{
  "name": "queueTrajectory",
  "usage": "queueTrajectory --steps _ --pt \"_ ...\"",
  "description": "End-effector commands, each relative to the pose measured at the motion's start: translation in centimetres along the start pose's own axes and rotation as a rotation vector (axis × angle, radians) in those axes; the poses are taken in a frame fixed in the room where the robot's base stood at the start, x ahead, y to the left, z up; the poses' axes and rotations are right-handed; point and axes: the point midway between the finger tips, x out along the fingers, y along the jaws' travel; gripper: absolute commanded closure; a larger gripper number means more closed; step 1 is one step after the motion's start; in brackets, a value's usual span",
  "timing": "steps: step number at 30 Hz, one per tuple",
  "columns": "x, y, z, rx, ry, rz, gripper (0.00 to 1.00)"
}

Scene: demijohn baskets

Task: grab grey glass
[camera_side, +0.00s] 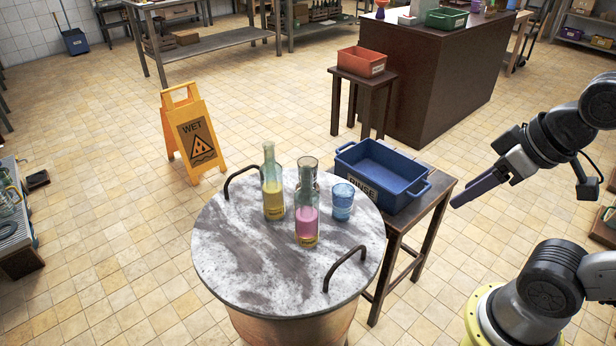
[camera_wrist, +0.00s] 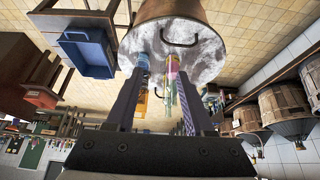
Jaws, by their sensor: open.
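A clear greyish glass (camera_side: 308,164) stands on the round marbled lid (camera_side: 235,270), mostly hidden behind a bottle with pink liquid (camera_side: 307,224). A bottle with yellow liquid (camera_side: 272,190) stands to its left and a blue glass (camera_side: 342,203) to its right. In the wrist view the blue glass (camera_wrist: 143,63) and the pink bottle (camera_wrist: 172,68) show between my fingers; I cannot make out the grey glass there. My gripper (camera_side: 470,196) is open and empty, right of the lid and well apart from it. Its fingers also show in the wrist view (camera_wrist: 160,92).
A blue bin marked RINSE (camera_side: 362,190) sits on a small table between the lid and my gripper. The lid has two dark raised handles (camera_side: 345,268). A yellow wet-floor sign (camera_side: 190,135) stands behind left. The lid's front left is clear.

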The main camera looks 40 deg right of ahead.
Motion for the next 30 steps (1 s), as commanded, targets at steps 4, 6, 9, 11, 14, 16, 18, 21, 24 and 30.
queueTrajectory --steps 4,6,9,11,14,16,18,21,24,30 --pt "0.0 0.0 0.0 0.0 0.0 0.0 0.18" --pt "0.0 0.0 0.0 0.0 0.0 0.0 0.05" --pt "0.0 0.0 0.0 0.0 0.0 0.0 0.0" --pt "0.0 0.0 0.0 0.0 0.0 0.0 0.0" --pt "0.0 0.0 0.0 0.002 0.0 0.0 0.0" --pt "0.0 0.0 -0.1 0.021 0.004 0.0 0.0" --pt "-0.4 0.1 -1.1 0.058 0.037 0.006 0.0" --pt "-1.9 0.5 -4.4 0.109 0.112 0.015 0.0" --pt "-2.6 0.9 -8.5 0.159 0.153 0.027 0.0" --pt "-1.5 1.7 -17.1 0.243 0.188 0.051 0.0"
